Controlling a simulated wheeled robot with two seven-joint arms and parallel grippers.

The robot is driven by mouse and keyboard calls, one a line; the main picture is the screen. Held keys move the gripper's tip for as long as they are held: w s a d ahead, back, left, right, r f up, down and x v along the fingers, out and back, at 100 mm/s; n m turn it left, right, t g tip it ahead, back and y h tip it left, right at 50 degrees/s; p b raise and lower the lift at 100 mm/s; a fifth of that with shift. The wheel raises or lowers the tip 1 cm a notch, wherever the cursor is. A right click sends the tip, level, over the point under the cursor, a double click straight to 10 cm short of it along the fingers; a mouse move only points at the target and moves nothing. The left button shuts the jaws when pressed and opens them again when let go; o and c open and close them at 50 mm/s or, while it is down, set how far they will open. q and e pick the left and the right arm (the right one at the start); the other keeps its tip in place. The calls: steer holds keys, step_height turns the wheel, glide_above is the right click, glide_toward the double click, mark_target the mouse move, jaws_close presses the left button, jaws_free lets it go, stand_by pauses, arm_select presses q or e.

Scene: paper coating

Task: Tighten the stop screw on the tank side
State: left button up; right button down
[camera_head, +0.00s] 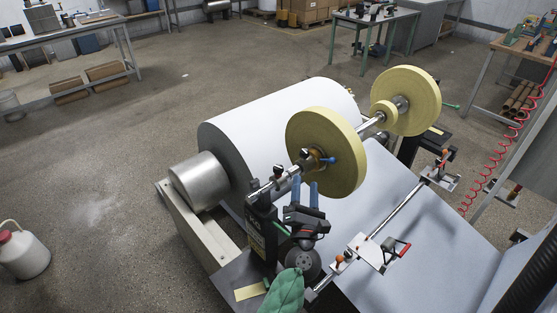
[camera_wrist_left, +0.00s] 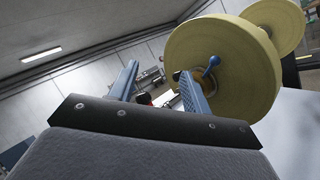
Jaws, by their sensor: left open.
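A blue-handled screw (camera_head: 328,160) sits on the brass-coloured collar (camera_head: 311,160) against the near yellow roll (camera_head: 312,125), on a metal shaft. The same blue handle (camera_wrist_left: 210,66) shows in the left wrist view, in front of the yellow roll (camera_wrist_left: 245,70). My left gripper (camera_head: 305,184) is open and empty just below the shaft, its blue fingers pointing up toward the collar. In the wrist view the fingers (camera_wrist_left: 158,68) stand wide apart; the blue handle is right of the right finger, which partly covers the collar. My right gripper is not in view.
A second yellow roll (camera_head: 415,90) is farther along the shaft. A large white paper roll (camera_head: 265,115) lies behind. A black support post (camera_head: 262,225) stands close left of my gripper. A lower rod (camera_head: 395,212) crosses the paper at right.

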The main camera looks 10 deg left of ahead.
mark_target(280, 168)
arm_select(q)
steer(key=w+a+n+g+y+p, duration=0.2)
steer(key=w+a+n, duration=0.1)
steer(key=n, duration=0.1)
steer(key=w+a+f+n+g+y+p, duration=0.1)
steer(key=w+a+n+g+y+p, duration=0.1)
steer(key=n, duration=0.3)
steer(key=w+a+n+g+y+p, duration=0.3)
steer(key=w+n+y, duration=0.1)
steer(key=n, duration=0.1)
steer(key=shift+a+f+g, duration=0.3)
steer(key=shift+f, duration=0.1)
steer(key=shift+w+a+f+p, duration=0.1)
steer(key=shift+w+a+p, duration=0.15)
steer(key=shift+w+p, duration=0.05)
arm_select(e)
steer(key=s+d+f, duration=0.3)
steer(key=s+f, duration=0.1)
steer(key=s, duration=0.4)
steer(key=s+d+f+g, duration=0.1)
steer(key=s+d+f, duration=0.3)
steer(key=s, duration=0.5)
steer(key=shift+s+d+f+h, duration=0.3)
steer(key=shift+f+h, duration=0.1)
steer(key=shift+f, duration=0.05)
arm_select(q)
steer(key=c, duration=0.9)
